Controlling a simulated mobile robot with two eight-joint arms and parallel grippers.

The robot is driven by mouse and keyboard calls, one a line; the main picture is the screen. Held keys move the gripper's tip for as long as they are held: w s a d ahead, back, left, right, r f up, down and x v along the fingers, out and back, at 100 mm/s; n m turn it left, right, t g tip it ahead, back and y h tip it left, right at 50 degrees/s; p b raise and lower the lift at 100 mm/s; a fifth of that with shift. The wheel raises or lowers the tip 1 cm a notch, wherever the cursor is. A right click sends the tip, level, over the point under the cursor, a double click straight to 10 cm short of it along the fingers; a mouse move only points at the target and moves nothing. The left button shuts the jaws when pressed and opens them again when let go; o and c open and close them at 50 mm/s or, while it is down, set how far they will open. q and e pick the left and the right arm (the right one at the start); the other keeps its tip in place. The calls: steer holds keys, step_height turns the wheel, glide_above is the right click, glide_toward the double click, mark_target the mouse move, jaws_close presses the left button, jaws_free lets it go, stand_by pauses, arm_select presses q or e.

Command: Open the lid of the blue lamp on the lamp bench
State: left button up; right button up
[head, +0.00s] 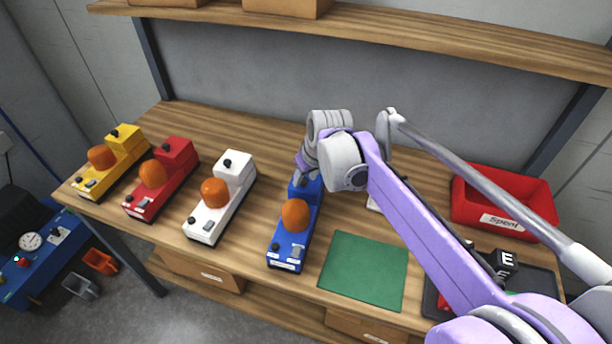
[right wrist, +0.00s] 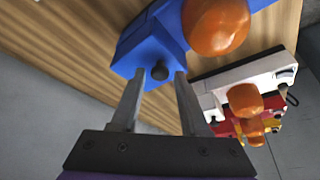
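The blue lamp (head: 290,245) stands on the wooden bench, with an orange dome (head: 295,215) and a raised blue box at its back. In the right wrist view the box (right wrist: 150,48) looks shut and carries a dark round knob (right wrist: 160,72). My right gripper (right wrist: 160,80) is open, its two fingertips on either side of the knob with small gaps showing. In the head view my right gripper (head: 303,178) is over the back of the lamp, and my arm hides part of it. My left gripper is not in view.
White (head: 208,222), red (head: 144,205) and yellow (head: 90,185) lamps stand to the left. A green mat (head: 364,270) lies right of the blue lamp. A red "Spent" bin (head: 500,222) and a dark tray (head: 543,283) are further right. A shelf (head: 400,27) runs above.

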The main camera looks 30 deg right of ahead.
jaws_close()
stand_by(1.1)
